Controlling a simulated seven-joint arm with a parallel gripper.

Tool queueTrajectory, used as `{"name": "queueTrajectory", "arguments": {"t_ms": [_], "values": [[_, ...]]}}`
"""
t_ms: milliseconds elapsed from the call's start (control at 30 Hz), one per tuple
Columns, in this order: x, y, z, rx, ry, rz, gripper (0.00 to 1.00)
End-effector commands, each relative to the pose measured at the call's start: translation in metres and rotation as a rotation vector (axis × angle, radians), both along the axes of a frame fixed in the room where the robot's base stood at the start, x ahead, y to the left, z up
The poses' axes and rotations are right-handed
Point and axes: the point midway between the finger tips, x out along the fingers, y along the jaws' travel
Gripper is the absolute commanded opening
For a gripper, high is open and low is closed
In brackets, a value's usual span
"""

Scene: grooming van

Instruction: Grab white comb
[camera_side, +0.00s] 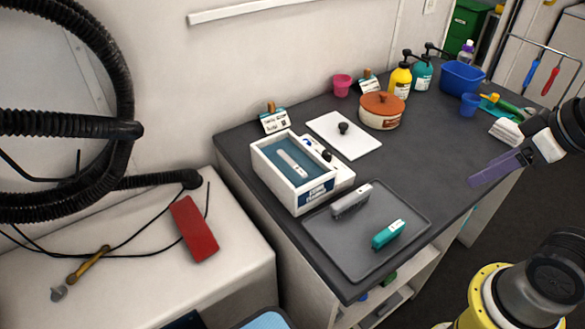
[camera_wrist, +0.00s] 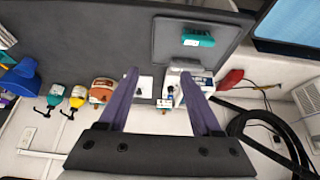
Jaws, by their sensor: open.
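A slim white item (camera_side: 292,163), which looks like the comb, lies in the blue-lined basin of a white box (camera_side: 295,196) on the dark counter. Its teeth are too small to make out. A grey comb-like or brush-like item (camera_side: 351,200) and a teal one (camera_side: 388,233) lie on a grey tray (camera_side: 350,262) in front of the box. My gripper (camera_side: 480,178) has purple fingers and is raised at the counter's right side, well away from the box. In the wrist view my gripper (camera_wrist: 159,74) is open and empty, with the white box (camera_wrist: 176,80) beyond it, partly hidden by a finger.
A white board (camera_side: 355,145) with a dark knob and an orange-lidded pot (camera_side: 381,110) stand behind the box. Yellow (camera_side: 400,80) and teal (camera_side: 422,73) pump bottles, a pink cup (camera_side: 342,85) and a blue tub (camera_side: 462,78) line the back. The counter right of the tray is clear.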

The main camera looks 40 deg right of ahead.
Motion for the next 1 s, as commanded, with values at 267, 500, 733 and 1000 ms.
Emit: {"name": "queueTrajectory", "arguments": {"t_ms": [267, 500, 733, 1000], "values": [[0.0, 0.0, 0.0, 0.0, 0.0, 0.0, 0.66], [0.0, 0.0, 0.0, 0.0, 0.0, 0.0, 0.6], [0.004, 0.0, 0.024, 0.028, -0.003, -0.053, 0.6], [0.075, 0.01, 0.095, 0.069, 0.055, -0.098, 0.6]]}}
